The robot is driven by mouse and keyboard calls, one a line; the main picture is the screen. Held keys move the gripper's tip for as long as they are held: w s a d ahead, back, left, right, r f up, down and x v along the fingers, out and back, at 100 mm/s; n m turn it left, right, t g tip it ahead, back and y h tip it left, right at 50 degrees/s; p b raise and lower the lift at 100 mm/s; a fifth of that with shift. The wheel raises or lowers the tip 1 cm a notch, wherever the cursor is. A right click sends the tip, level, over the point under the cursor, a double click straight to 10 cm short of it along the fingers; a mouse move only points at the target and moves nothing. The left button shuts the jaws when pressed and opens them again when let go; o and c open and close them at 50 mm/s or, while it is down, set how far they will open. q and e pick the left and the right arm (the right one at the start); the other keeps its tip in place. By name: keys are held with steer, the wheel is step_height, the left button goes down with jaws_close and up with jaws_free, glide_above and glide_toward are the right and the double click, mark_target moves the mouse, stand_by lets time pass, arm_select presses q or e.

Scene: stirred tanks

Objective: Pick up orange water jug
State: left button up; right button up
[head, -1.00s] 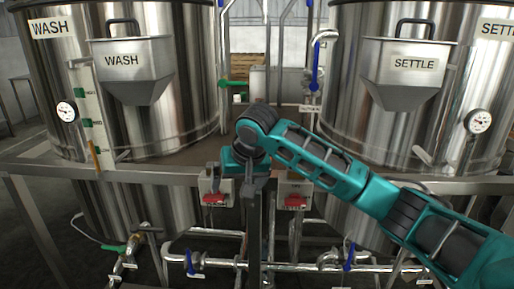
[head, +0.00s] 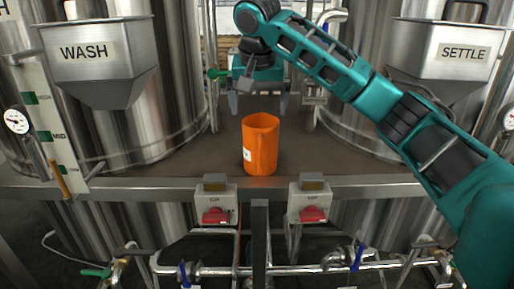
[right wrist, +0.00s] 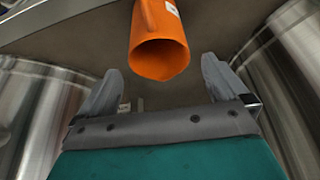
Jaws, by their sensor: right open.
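The orange water jug (head: 260,146) stands upright on the brown platform between the two tanks, near its front edge. A white label shows on its left side. My right gripper (head: 258,112) is open above and slightly behind the jug, its fingers pointing down and spread wide. In the right wrist view the jug (right wrist: 158,42) shows its open mouth just ahead of the gap between the open fingers (right wrist: 158,80). Nothing is between the fingers. My left gripper is not in view.
The wash tank (head: 120,135) with its hopper (head: 100,60) stands at left, the settle tank with its hopper (head: 450,50) at right. Two red-switched boxes (head: 215,205) hang on the front rail. The platform (head: 200,165) around the jug is clear.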

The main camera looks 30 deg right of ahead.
mark_target(261, 133)
steer(key=x, duration=0.9)
steer(key=shift+d+f, duration=0.15)
steer(key=shift+f, duration=0.25)
steer(key=c, duration=0.8)
steer(key=shift+r, duration=0.15)
steer(key=shift+c, duration=0.2)
